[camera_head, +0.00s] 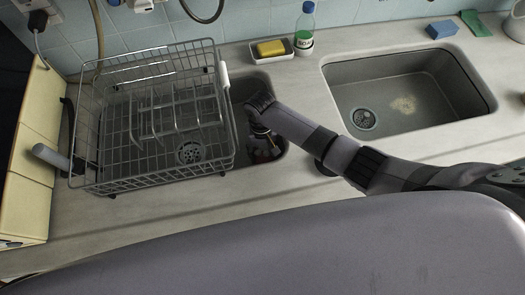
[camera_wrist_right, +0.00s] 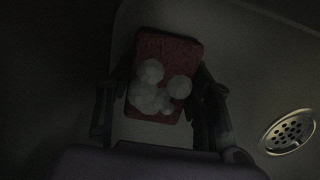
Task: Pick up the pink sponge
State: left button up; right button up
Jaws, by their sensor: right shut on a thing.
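My right gripper (camera_head: 263,146) reaches down into the left sink, at the right side of the dish rack. In the right wrist view the pink sponge (camera_wrist_right: 178,50) looks dark red in the dim light, with several white foam blobs on its face. The gripper's two fingers (camera_wrist_right: 163,95) are on either side of the sponge, shut on it. The sink drain (camera_wrist_right: 288,132) shows to the right of the gripper. In the head view the sponge is mostly hidden by the gripper and the sink's shadow. My left gripper is not in view.
A wire dish rack (camera_head: 150,183) sits over the left sink, close to my right gripper. The right sink (camera_head: 425,120) is empty apart from a pale stain. A yellow sponge (camera_head: 270,48) in a dish, a bottle (camera_head: 304,35) and a blue sponge (camera_head: 441,29) stand along the back.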

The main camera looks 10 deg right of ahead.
aim_at(263, 151)
jog(key=shift+r, duration=0.1)
notch_tip(263, 151, up, 20)
jog(key=p, duration=0.2)
jog(key=shift+r, duration=0.15)
dwell(0.4)
